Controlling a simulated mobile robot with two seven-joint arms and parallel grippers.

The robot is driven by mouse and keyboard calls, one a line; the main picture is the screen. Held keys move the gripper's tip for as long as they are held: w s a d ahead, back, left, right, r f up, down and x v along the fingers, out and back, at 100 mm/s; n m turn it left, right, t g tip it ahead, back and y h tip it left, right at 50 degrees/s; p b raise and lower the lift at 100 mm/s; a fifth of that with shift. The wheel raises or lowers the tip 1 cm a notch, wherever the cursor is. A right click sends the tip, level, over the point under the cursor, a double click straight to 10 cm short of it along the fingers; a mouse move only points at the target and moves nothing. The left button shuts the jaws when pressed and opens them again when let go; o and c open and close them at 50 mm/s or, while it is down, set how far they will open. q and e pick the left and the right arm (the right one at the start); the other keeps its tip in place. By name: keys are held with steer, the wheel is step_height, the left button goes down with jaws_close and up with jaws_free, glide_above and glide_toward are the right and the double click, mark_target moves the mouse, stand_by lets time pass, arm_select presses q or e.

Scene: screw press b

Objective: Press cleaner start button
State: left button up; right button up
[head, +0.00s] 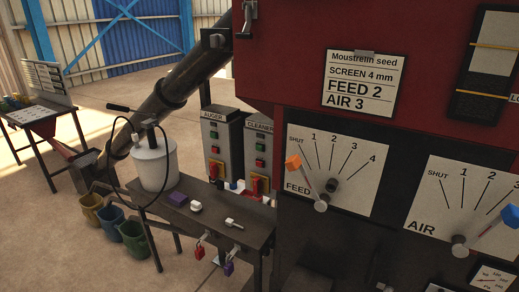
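The cleaner control box (258,130) is a grey upright panel labelled CLEANER, in the middle of the head view, left of the red machine. A small green button (260,148) sits on its upper face, with another small control below it. Neither gripper shows in this view.
A dark bench (250,232) with a white canister (154,162) and small loose items stands before the boxes. The red machine (300,45) fills the right, with FEED lever (294,163) and AIR lever (510,217). Several coloured buckets (112,222) stand on the floor left.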

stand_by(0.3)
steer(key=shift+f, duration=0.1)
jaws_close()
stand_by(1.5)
